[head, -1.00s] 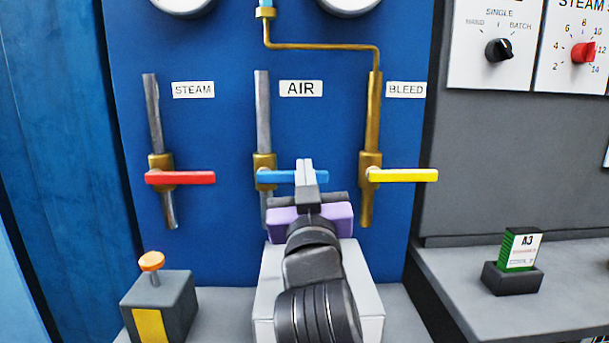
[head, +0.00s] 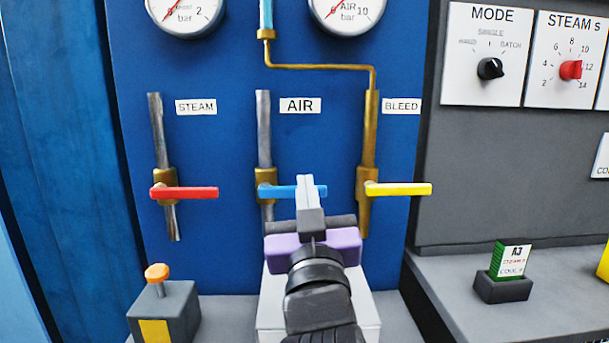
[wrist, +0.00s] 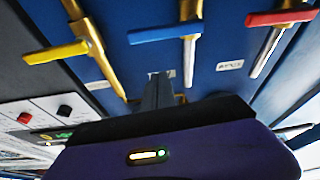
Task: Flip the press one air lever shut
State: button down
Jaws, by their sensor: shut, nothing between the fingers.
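The blue air lever (head: 283,191) lies level across its vertical pipe, under the AIR label (head: 300,106), with its free end to the right. In the wrist view, which is upside down, the blue lever (wrist: 165,31) shows level too. My gripper (head: 306,188) is shut and empty in front of the lever's right part and hides some of it. In the wrist view my fingertips (wrist: 160,77) show a gap to the lever; the head view does not show whether they touch.
A red steam lever (head: 185,192) is to the left and a yellow bleed lever (head: 398,189) close on the right, both level. A card holder (head: 503,287) sits on the right shelf.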

jog(key=v, duration=0.3)
jog(key=shift+s+f, duration=0.1)
jog(key=shift+s, duration=0.3)
